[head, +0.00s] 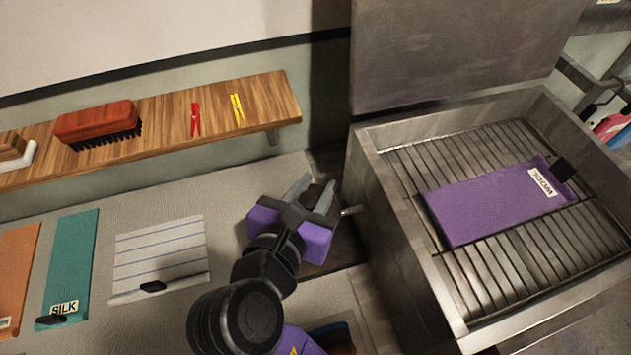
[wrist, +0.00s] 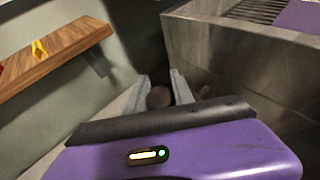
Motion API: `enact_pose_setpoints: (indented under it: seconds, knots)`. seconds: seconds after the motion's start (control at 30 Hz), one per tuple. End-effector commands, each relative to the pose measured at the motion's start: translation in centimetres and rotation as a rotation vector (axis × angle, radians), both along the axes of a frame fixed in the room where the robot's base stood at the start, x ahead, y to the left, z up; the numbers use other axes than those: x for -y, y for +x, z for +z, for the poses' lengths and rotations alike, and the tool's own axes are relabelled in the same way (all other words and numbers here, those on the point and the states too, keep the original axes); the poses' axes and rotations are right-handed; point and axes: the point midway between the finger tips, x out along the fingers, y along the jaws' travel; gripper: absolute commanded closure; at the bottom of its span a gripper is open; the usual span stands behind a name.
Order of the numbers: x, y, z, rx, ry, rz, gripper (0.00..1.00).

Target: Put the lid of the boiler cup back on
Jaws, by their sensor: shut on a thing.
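My gripper (head: 312,192) is purple with grey fingers and reaches into the narrow gap left of the metal boiler (head: 398,240). In the wrist view, a small brown rounded thing (wrist: 159,97) sits between the gripper's fingers (wrist: 162,88); it looks like the lid's knob, and the fingers are shut on it. The rest of the lid is hidden behind the fingers and wrist. I cannot make out the boiler cup, and cannot tell whether the lid touches it. A short metal spout (head: 351,211) sticks out of the boiler's side, just right of the gripper.
A purple WOOL swatch (head: 480,208) lies on the boiler's rack. A wooden shelf (head: 270,98) with a brush (head: 98,122), a red peg (head: 195,120) and a yellow peg (head: 237,108) runs above the table. A teal SILK swatch (head: 70,260) and lined paper (head: 158,255) lie left.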

Motion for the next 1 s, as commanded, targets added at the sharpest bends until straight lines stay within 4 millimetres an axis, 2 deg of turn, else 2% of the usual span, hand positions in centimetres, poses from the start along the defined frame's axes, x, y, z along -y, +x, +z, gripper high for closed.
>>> enact_pose_setpoints:
  seconds: [0.47,0.5,0.6,1.0]
  knots:
    - [-0.01,-0.01,-0.76,0.000,0.000,0.000,1.00]
    - [-0.01,-0.01,-0.76,0.000,0.000,0.000,0.67]
    - [-0.01,0.00,-0.75,0.000,0.000,0.000,0.47]
    - [-0.22,-0.43,-0.56,0.001,0.002,0.001,0.45]
